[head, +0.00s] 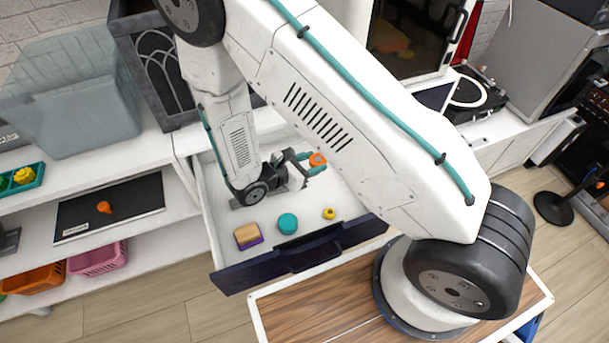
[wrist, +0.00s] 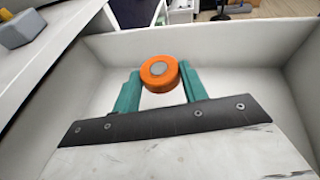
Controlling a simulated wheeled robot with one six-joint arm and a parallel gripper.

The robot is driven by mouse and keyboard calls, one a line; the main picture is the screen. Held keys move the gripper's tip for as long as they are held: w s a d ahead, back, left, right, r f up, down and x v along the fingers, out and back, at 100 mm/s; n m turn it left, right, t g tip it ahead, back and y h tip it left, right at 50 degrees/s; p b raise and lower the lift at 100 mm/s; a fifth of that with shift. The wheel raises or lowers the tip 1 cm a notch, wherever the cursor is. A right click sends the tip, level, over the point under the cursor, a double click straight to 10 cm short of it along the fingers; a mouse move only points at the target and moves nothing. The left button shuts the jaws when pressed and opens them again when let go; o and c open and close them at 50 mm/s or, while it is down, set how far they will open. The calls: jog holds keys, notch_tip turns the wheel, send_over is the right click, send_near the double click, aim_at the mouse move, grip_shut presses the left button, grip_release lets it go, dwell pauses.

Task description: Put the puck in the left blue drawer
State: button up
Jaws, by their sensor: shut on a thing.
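The puck is orange with a grey centre; it shows in the wrist view (wrist: 160,72) between the teal fingertips. In the head view the puck (head: 317,160) is at the end of my gripper (head: 312,165). My gripper is shut on the puck, and its fingers also show in the wrist view (wrist: 158,90). The blue-fronted drawer (head: 225,277) is pulled open, with a white inside. My gripper and the puck are over the drawer's inside, toward its back right. I cannot tell whether the puck touches the drawer floor.
In the drawer, near its front, lie a tan and purple block (head: 248,236), a teal round thing (head: 287,223) and a small yellow thing (head: 329,213). A translucent bin (head: 75,110) stands on the counter at left. A black mat (head: 130,205) lies on the shelf below.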

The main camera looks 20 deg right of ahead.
jog(key=shift+f, duration=2.45)
jog(key=shift+f, duration=0.6)
jog(key=o, duration=1.1)
jog(key=shift+c, duration=0.2)
jog(key=shift+r, duration=0.1)
